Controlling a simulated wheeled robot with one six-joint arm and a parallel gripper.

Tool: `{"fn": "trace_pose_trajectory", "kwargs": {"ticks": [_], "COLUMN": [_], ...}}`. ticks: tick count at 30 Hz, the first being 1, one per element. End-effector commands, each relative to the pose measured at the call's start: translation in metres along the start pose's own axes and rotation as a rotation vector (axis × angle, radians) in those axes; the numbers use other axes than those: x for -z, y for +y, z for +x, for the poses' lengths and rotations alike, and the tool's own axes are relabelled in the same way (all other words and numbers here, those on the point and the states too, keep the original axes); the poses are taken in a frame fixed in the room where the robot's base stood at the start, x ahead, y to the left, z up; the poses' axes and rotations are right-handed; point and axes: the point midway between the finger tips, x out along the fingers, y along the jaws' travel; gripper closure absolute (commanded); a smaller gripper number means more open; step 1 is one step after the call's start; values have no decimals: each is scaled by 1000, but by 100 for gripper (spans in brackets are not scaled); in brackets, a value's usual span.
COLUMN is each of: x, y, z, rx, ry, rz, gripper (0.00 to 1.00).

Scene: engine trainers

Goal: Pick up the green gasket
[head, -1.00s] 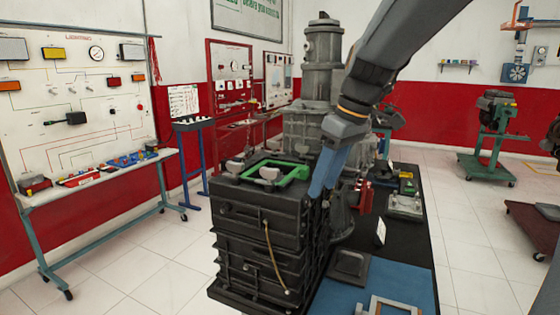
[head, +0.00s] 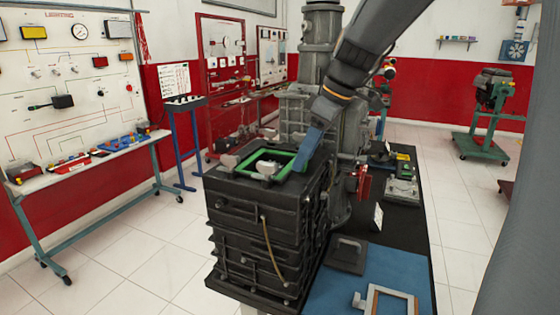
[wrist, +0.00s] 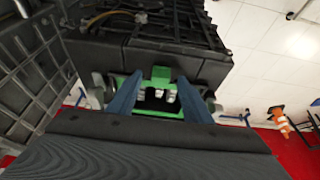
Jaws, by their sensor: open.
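My gripper (head: 302,163) has blue fingers and is at the gasket's right side in the head view. In the wrist view the gripper (wrist: 160,84) is open, with one finger on each side of the gasket's middle part. The gasket (wrist: 161,74) shows between the fingers, with a green tab and a crossbar. I cannot tell whether the fingers touch it.
A tall grey machine column (head: 322,40) stands close behind the stack. A blue mat (head: 335,295) with a light frame (head: 390,302) lies in front on the dark bench. A white trainer panel (head: 75,85) stands at the left.

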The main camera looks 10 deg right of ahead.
Motion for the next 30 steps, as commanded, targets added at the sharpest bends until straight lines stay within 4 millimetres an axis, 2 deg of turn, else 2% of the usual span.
{"fn": "trace_pose_trajectory", "kwargs": {"ticks": [7, 15, 23, 26, 30], "x": [0, 0, 2, 5, 15], "y": [0, 0, 0, 0, 1], "z": [2, 2, -1, -9, -32], "rx": [0, 0, -1, -2, -4], "ry": [0, 0, 1, 2, 2], "rz": [-1, -1, -1, -3, -4], "gripper": [56, 100, 100, 100, 100]}}
